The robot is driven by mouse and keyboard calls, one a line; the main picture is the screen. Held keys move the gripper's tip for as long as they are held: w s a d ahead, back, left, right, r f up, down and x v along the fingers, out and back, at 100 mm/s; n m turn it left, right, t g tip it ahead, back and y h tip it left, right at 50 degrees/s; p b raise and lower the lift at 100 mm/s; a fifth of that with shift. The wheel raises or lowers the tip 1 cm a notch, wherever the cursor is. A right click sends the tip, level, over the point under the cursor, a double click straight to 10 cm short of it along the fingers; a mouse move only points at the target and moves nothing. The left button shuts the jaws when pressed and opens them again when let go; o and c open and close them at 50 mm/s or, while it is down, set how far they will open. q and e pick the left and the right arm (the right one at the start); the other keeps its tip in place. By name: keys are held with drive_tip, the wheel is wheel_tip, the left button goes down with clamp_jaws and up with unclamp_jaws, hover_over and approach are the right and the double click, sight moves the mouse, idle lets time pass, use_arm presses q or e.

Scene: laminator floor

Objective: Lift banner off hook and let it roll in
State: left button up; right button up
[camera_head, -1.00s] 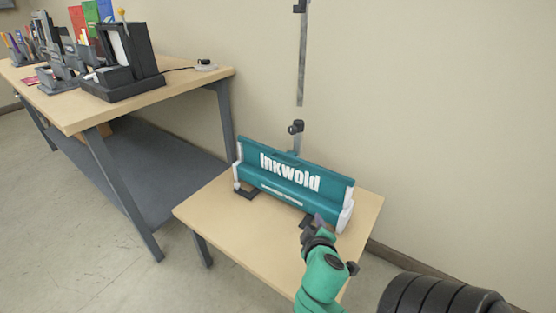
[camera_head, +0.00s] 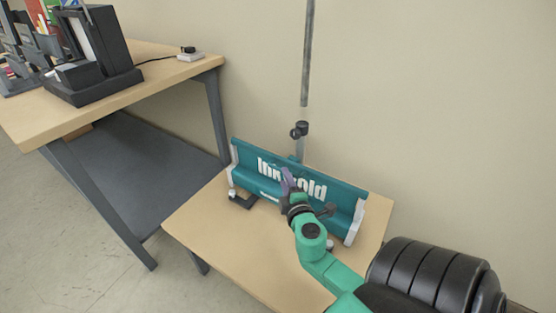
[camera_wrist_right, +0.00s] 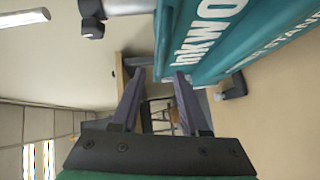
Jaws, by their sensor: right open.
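The teal banner (camera_head: 325,192) with white "Inkwold" lettering shows as a low panel in its stand with white end caps (camera_head: 356,222), on the small table. It also shows in the right wrist view (camera_wrist_right: 235,45), upper right. A grey pole (camera_head: 307,60) rises behind it, with a dark clamp (camera_head: 299,130) low down; the pole's top and any hook there are out of frame. My right gripper (camera_head: 288,180) is in front of the banner, covering part of the lettering. In the wrist view its fingers (camera_wrist_right: 158,92) are apart and empty, close to the banner's edge; contact cannot be told.
The small wooden table (camera_head: 205,225) has bare room at its front left. A larger workbench (camera_head: 150,65) at the left carries dark holders (camera_head: 95,60) and a small white device (camera_head: 190,55) with a cable. The wall stands close behind the pole.

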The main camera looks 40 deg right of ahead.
sight(280, 169)
drive_tip(key=x, duration=0.9)
drive_tip(key=shift+f, duration=0.1)
drive_tip(key=shift+s, duration=0.1)
clamp_jaws()
idle(0.8)
